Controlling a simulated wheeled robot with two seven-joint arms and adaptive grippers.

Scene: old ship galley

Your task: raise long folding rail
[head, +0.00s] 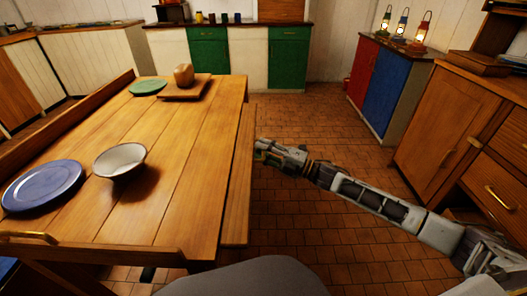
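The long folding rail (239,185) is a narrow wooden board along the right side of the plank table (191,145). It looks folded down, lying outward beside the tabletop edge. My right gripper (262,150) is just right of the rail, near the middle of its length, its arm reaching in from the lower right. Its fingers are small and dark here, so I cannot tell whether they are open or touch the rail. My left gripper is out of view.
On the table are a blue plate (43,184), a white bowl (120,161), a green plate (148,88) and a wooden board (185,92) with a loaf-like object (183,74). A raised rail (62,112) runs along the left side. Tiled floor (310,120) is clear right of the table; cabinets (455,125) stand beyond.

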